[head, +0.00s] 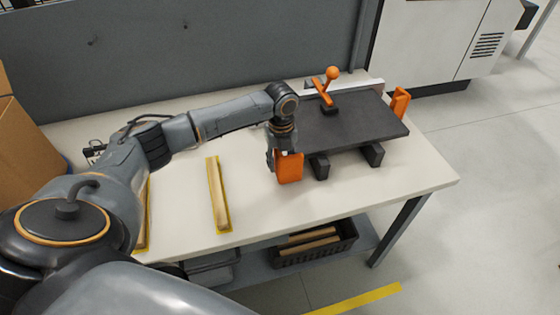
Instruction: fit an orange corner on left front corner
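A dark flat panel (358,122) lies raised on dark support blocks (372,154) on the white table. An orange corner (289,168) is at the panel's left front corner, in my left gripper (277,158), which points down. The gripper's fingers are mostly hidden, but it appears shut on this corner. I cannot tell whether the corner touches the panel. Another orange corner (400,102) is at the panel's right end. My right gripper is not in view.
An orange clamp (329,88) with a round knob stands on the panel's back edge, by a pale rail (365,86). A wooden strip on yellow (217,195) lies on the table (420,178). A dark crate (314,249) sits on the shelf below. The table's right front is clear.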

